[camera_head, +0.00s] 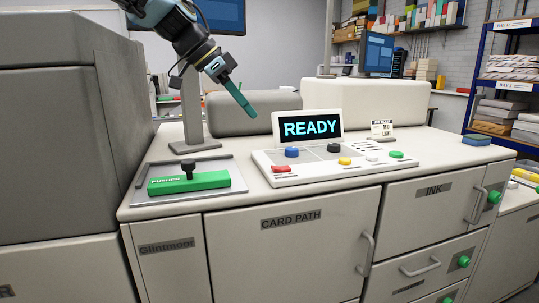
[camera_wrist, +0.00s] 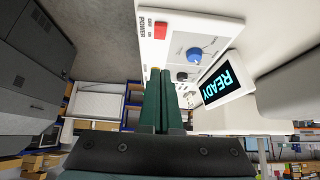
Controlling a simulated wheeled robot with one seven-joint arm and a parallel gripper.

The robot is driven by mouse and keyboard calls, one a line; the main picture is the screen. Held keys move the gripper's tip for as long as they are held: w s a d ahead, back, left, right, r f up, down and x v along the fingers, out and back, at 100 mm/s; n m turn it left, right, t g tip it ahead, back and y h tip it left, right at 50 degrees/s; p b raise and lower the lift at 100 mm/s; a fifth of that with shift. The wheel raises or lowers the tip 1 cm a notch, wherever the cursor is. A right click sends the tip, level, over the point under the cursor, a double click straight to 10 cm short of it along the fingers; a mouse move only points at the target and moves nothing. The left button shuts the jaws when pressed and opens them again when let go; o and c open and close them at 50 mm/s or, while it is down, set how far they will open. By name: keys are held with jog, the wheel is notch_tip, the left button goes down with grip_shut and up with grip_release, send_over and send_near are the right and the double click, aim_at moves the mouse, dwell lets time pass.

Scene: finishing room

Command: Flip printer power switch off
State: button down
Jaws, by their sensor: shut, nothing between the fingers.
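The printer's control panel (camera_head: 330,162) lies on the white cabinet top, with a lit screen (camera_head: 310,127) reading READY. A red power switch (camera_head: 281,169) is at the panel's left front corner. The wrist view shows the red switch (camera_wrist: 160,29) beside the words POWER, ON and OFF; I cannot tell which way it is set. My gripper (camera_head: 252,115) is shut and empty, its green fingers angled down above the rear left of the panel, apart from it. The fingers (camera_wrist: 160,71) also show in the wrist view, with the switch beyond their tips.
A green pusher block (camera_head: 190,182) sits in a grey tray to the left. A monitor stand (camera_head: 195,147) rises behind it.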

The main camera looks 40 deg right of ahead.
jog(key=p, duration=0.3)
send_over(276, 166)
jog(key=f, duration=0.5)
jog(key=a+f, duration=0.1)
jog(key=f, duration=0.1)
jog(key=shift+s+f, duration=0.1)
jog(key=shift+f, duration=0.15)
jog(key=f+p, duration=0.1)
jog(key=f, duration=0.2)
jog(key=shift+a+f, duration=0.2)
jog(key=shift+f, duration=0.45)
jog(key=shift+w, duration=0.2)
jog(key=shift+a+f+b, duration=0.15)
jog(key=shift+f+b, duration=0.4)
jog(key=shift+f, duration=0.05)
jog(key=shift+r+p, duration=0.3)
jog(key=shift+r+p, duration=0.55)
jog(key=shift+r, duration=0.25)
